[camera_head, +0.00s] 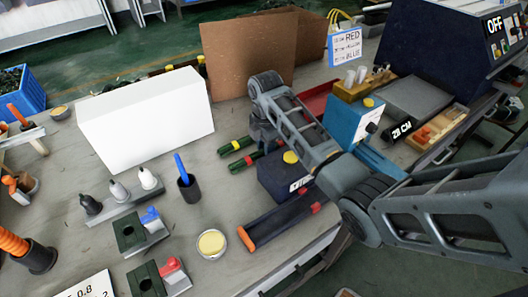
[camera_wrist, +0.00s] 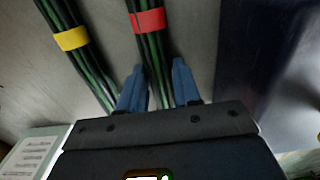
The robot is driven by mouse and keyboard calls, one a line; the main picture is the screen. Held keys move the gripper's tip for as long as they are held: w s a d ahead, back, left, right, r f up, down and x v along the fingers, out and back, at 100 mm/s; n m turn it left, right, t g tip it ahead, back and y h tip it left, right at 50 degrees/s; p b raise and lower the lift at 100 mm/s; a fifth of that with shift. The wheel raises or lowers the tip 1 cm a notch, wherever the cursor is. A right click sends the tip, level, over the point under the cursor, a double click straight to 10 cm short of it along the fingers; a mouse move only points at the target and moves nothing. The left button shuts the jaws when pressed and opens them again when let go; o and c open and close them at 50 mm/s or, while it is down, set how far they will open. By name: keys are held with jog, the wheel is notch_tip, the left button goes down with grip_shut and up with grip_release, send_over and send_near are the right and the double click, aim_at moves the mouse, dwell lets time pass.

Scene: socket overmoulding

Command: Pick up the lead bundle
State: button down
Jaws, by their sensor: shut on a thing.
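A lead bundle of green and black leads with a red band (camera_wrist: 147,21) runs between the two blue fingers of my gripper (camera_wrist: 158,75) in the wrist view. The fingers are shut on it, just below the red band. A second lead bundle with a yellow band (camera_wrist: 72,39) lies to its left, outside the fingers. In the head view the yellow-banded bundle (camera_head: 236,146) and the red-banded bundle (camera_head: 243,163) lie side by side at mid-table. My arm hides the right part of the red-banded one and my fingertips there. I cannot tell whether it is clear of the table.
A brown board (camera_head: 248,50) and a white box (camera_head: 146,118) stand behind and to the left. A dark box with a yellow knob (camera_head: 285,178) and a blue device (camera_head: 352,122) stand close to my arm. A black cup with a blue pen (camera_head: 190,188) stands in front.

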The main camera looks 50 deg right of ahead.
notch_tip(320, 180, up, 10)
jog(key=p, duration=0.1)
dwell(0.5)
jog(key=shift+r, duration=0.15)
dwell(0.4)
